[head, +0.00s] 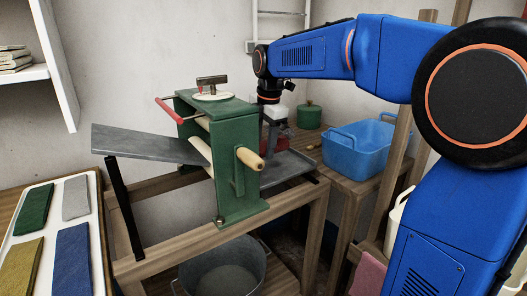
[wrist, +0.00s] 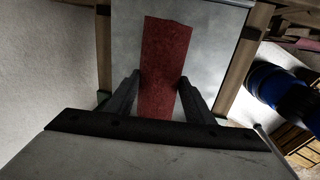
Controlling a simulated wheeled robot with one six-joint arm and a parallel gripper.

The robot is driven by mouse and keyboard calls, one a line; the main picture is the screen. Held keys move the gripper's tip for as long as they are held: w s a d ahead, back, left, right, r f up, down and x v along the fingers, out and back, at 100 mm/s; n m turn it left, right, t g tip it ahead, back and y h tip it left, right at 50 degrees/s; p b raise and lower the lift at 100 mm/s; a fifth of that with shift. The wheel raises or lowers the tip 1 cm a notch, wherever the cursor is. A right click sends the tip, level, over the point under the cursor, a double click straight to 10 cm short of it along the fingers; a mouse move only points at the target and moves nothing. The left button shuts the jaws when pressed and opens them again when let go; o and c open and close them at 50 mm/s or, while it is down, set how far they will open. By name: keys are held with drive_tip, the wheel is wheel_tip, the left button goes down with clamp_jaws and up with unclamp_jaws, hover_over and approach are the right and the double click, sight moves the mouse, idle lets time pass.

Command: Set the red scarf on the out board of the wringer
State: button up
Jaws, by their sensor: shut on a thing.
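The green wringer (head: 215,150) stands on a wooden frame. A sloping grey board (head: 145,142) reaches from its left side, and a flat grey board with a rim (head: 290,165) lies at its right side. My gripper (head: 276,130) points down just behind and right of the wringer, over the flat board. It is shut on the red scarf (head: 275,144), partly hidden by the wringer post. In the wrist view the red scarf (wrist: 166,60) is a folded strip between both fingers (wrist: 160,84), over the grey board (wrist: 210,45). I cannot tell whether it touches the board.
A white tray (head: 50,205) with several folded cloths lies at left. A metal tub (head: 222,268) stands below the wringer. A blue basin (head: 358,146) and a green lidded pot (head: 309,116) stand at right. The wringer's crank handle (head: 250,159) juts toward the front.

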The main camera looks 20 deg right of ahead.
drive_tip(key=shift+f, duration=1.1)
drive_tip(key=shift+f, duration=0.1)
drive_tip(key=o, duration=1.2)
drive_tip(key=r, duration=0.4)
drive_tip(key=s+r, duration=0.1)
drive_tip(key=r, duration=0.3)
drive_tip(key=s+r, duration=0.1)
drive_tip(key=r, duration=0.3)
drive_tip(key=shift+d, duration=0.3)
drive_tip(key=s+d+f+m+t, duration=0.1)
drive_tip(key=s+d+f+m, duration=0.2)
drive_tip(key=s+f+m, duration=0.7)
drive_tip(key=s+d+f+m+t, duration=0.2)
drive_tip(key=s+f+m, duration=0.9)
drive_tip(key=s, duration=1)
wheel_tip(320, 180, down, 3)
drive_tip(key=shift+d+r+m+h, duration=0.2)
drive_tip(key=shift+d+m+h, duration=0.1)
drive_tip(key=shift+d, duration=0.6)
